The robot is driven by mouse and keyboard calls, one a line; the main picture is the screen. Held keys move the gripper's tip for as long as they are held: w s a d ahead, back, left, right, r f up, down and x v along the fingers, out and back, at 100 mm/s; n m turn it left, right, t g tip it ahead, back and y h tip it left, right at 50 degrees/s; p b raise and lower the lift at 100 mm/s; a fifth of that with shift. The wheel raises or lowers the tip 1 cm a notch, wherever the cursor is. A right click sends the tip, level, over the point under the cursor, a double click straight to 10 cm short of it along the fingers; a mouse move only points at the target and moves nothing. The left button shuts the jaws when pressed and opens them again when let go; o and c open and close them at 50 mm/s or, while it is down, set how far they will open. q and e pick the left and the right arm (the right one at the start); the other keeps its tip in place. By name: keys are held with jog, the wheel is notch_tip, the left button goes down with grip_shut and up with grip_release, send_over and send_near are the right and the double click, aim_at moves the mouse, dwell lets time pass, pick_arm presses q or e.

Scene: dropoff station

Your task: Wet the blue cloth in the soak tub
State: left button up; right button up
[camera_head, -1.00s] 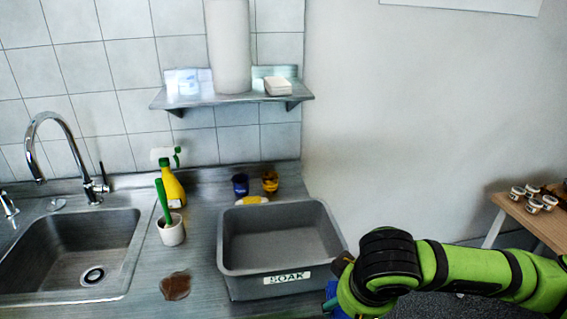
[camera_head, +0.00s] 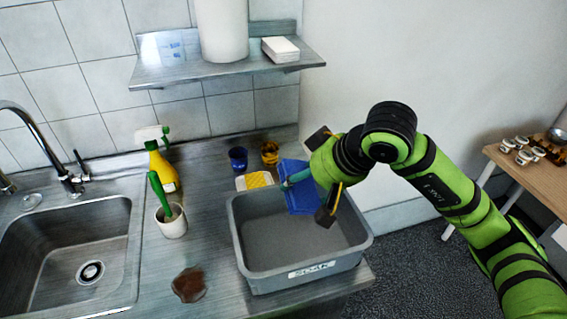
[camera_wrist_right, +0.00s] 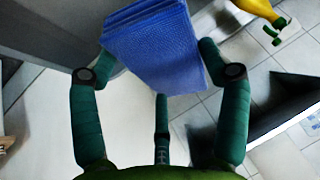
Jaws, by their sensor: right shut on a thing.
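The blue cloth (camera_head: 297,190) is a folded pad, held by my right gripper (camera_head: 312,178) above the right back part of the soak tub. In the right wrist view the blue cloth (camera_wrist_right: 150,45) sits between the fingers of my right gripper (camera_wrist_right: 153,65), which is shut on it. The soak tub (camera_head: 305,280) is a grey open bin with a SOAK label on its front, standing on the counter. Its visible inside looks plain grey; I cannot tell whether it holds water. The gripper hides part of its back right rim. My left gripper is not in view.
A yellow sponge (camera_head: 256,181), a blue cup (camera_head: 238,158) and an amber cup (camera_head: 270,153) stand behind the tub. A white pot with a green brush (camera_head: 171,222), a yellow spray bottle (camera_head: 162,168) and a brown spill (camera_head: 189,285) are left. A shelf (camera_head: 225,72) hangs above.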

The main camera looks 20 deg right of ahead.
jog(key=shift+w+a, duration=0.1)
jog(key=shift+w, duration=0.05)
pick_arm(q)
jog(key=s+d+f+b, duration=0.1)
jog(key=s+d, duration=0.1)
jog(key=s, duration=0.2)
pick_arm(e)
jog(key=shift+s+d+f, duration=0.15)
jog(key=shift+s+f, duration=0.1)
jog(key=shift+f, duration=0.3)
jog(key=shift+s+d+f, duration=0.1)
jog(key=shift+s+f, duration=0.15)
jog(key=shift+f, duration=0.3)
notch_tip(320, 180, down, 4)
jog(key=b, duration=0.3)
jog(key=shift+w+f, duration=0.1)
jog(key=shift+w, duration=0.05)
notch_tip(320, 180, down, 5)
jog(key=b, duration=0.6)
jog(key=shift+f+b, duration=0.8)
jog(key=shift+b, duration=0.15)
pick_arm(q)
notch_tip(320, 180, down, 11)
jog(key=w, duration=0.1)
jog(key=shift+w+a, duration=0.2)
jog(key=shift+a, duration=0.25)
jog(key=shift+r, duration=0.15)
pick_arm(e)
jog(key=shift+r, duration=0.15)
